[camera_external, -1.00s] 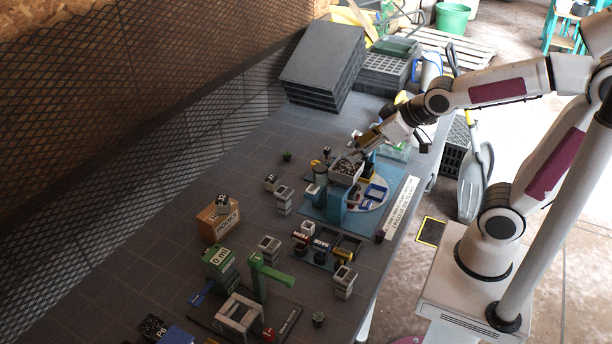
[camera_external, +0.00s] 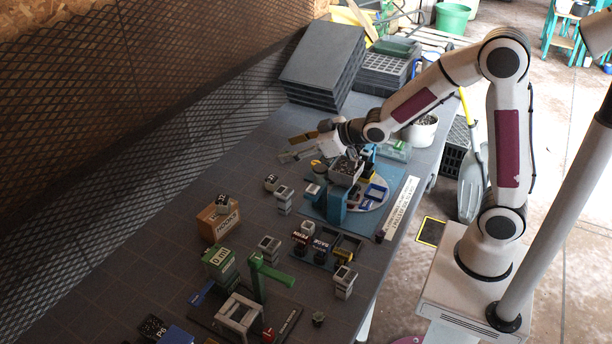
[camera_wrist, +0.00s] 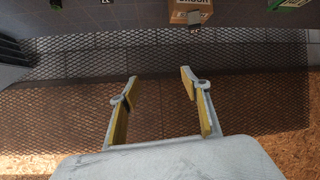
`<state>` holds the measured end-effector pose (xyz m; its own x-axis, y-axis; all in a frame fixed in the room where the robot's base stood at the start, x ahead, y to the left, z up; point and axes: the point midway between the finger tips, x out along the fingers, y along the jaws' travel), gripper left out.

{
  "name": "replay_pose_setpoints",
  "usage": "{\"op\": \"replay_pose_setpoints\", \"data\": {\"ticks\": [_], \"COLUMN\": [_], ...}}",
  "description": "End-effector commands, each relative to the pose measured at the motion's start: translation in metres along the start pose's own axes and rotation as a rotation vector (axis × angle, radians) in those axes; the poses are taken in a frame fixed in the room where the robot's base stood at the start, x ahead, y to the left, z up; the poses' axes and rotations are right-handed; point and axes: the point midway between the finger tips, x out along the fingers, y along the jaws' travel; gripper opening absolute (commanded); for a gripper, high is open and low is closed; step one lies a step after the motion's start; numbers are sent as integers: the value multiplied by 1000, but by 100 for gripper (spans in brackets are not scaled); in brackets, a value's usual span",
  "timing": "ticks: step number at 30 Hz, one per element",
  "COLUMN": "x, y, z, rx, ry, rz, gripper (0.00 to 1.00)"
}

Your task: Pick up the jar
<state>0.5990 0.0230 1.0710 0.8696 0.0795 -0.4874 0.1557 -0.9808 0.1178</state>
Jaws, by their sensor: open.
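Small labelled containers that look like jars stand in a dark holder in the external view: one with a red label (camera_external: 301,241) and one with a blue label (camera_external: 321,247). I cannot tell which one is the jar. My gripper (camera_external: 288,149) is open and empty, high over the far part of the table, left of the blue mixer stand (camera_external: 336,206) and well away from these containers. In the wrist view my gripper (camera_wrist: 160,75) has both fingers spread with nothing between them. That view faces the mesh wall (camera_wrist: 160,105); no jar shows there.
A white-rimmed tub (camera_external: 345,171) of dark grains sits on the mixer stand. A cardboard box (camera_external: 217,223) carries a small grey block (camera_external: 222,203). A green post (camera_external: 259,278) rises at the front. Stacked black trays (camera_external: 322,62) stand at the back. Table left of the box is clear.

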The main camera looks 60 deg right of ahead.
Motion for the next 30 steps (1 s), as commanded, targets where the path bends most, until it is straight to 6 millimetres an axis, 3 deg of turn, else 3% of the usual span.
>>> {"op": "replay_pose_setpoints", "data": {"ticks": [15,30], "x": [80,131], "y": [-26,-58], "z": [12,45], "rx": [-21,-3], "ry": [174,348], "rz": [-80,-171], "gripper": [47,47]}}
